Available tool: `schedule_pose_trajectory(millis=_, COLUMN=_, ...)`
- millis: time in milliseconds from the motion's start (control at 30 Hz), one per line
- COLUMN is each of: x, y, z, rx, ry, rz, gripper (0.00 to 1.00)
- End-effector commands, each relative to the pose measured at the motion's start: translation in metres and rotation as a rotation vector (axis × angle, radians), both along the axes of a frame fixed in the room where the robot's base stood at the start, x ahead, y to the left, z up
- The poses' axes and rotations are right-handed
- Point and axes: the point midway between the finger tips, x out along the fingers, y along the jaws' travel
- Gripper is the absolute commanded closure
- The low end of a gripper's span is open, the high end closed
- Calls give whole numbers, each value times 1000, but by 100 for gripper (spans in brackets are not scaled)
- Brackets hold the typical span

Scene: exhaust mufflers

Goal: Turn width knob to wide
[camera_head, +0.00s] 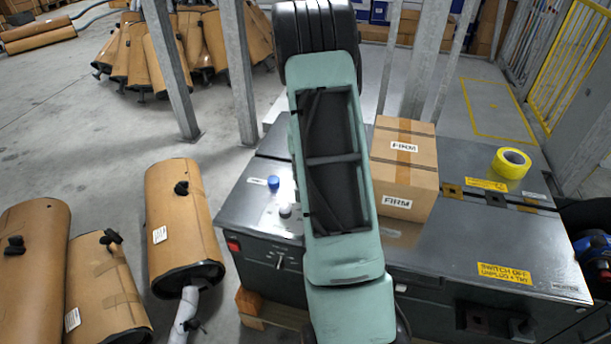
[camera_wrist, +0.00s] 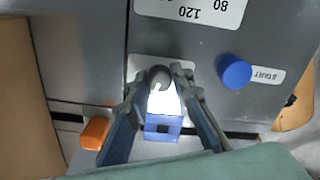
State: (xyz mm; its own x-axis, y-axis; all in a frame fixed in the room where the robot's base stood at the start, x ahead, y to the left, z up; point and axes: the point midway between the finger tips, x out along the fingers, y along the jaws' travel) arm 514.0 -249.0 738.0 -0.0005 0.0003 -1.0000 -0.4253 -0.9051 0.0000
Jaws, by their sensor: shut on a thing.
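In the wrist view, a round grey knob (camera_wrist: 159,76) stands on a pale metal plate, with a pale mark on its top. My gripper (camera_wrist: 160,80) has a fingertip on each side of it and is shut on it. A white scale label (camera_wrist: 205,10) reading 80 and 120, upside down, lies beyond the knob. I cannot tell the knob's exact setting. In the head view, my arm hides my gripper; a pale round fitting (camera_head: 285,210) shows left of the arm, and I cannot tell whether it is this knob.
A blue START button (camera_wrist: 236,72) is right of the knob; an orange switch (camera_wrist: 95,133) is lower left. On the dark machine top (camera_head: 465,225), a cardboard box (camera_head: 405,170) and yellow tape roll (camera_head: 511,162) stand right of my arm.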

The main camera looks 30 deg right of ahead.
Motion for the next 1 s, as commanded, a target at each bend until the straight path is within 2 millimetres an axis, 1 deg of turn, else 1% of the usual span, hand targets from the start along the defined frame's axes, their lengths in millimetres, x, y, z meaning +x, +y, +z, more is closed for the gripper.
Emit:
schedule_pose_trajectory(millis=300, x=0, y=-1, z=1, rx=-1, ry=0, rz=-276, gripper=100)
schedule_pose_trajectory(millis=500, x=0, y=0, z=1, rx=-2, ry=0, rz=-405, gripper=100)
schedule_pose_trajectory(millis=700, x=0, y=-1, z=1, rx=-1, ry=-2, rz=-488, gripper=100)
schedule_pose_trajectory(millis=1000, x=0, y=-1, z=1, rx=-1, ry=-2, rz=-532, gripper=100)
